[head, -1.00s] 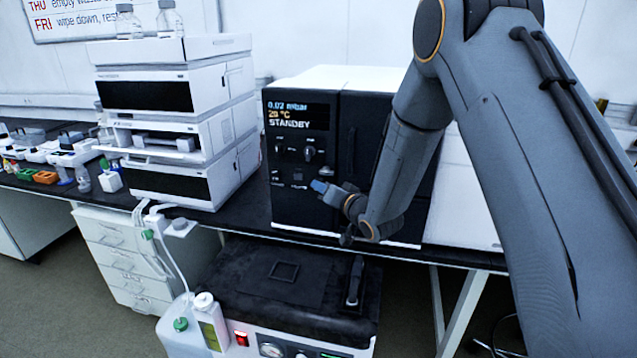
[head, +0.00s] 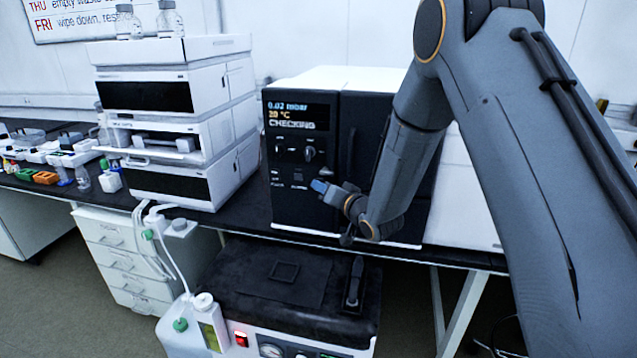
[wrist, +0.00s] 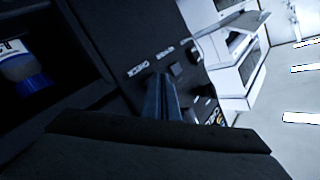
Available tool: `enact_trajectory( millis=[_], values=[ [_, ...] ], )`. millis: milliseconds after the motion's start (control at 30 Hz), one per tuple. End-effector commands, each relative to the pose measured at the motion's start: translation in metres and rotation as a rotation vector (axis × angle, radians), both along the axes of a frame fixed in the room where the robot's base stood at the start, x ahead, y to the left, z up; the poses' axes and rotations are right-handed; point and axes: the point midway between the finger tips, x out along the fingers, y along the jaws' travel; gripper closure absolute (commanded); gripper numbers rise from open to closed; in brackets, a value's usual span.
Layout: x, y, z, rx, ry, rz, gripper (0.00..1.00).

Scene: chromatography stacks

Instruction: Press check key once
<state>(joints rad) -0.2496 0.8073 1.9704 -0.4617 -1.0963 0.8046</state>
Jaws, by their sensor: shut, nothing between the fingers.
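The dark-fronted unit (head: 300,210) stands on the bench, its display (head: 292,115) reading 0.02 mbar, a temperature and CHECKING. In the wrist view the CHECK label (wrist: 137,70) is printed on the panel just beside my fingertips. The check key itself is not visible; my fingers seem to cover its place. My gripper (head: 320,186) is shut and empty, its tips close against the lower panel. It also shows in the wrist view (wrist: 163,85). I cannot tell whether the tips touch. A neighbouring square key (wrist: 175,68) is clear of them.
Knobs (head: 310,153) sit above the keys on the panel. A white instrument stack (head: 190,110) stands to the left. Below the bench are a black-topped pump unit (head: 290,285) and a white bottle (head: 210,322). In the wrist view a blue-based container (wrist: 30,90) shows in a dark recess.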

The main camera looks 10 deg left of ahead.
Motion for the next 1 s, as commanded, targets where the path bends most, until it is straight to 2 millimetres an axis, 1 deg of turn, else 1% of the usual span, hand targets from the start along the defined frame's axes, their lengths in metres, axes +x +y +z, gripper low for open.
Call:
enact_trajectory(
  millis=[200,567,667,1000],
  values=[
    [-0.011,0.002,0.001,0.000,0.001,0.000,1.00],
    [-0.013,0.002,0.000,0.000,0.001,0.001,1.00],
    [-0.019,0.003,0.000,0.000,0.001,0.002,1.00],
    [-0.050,0.007,0.001,0.000,0.001,0.002,1.00]
  ],
)
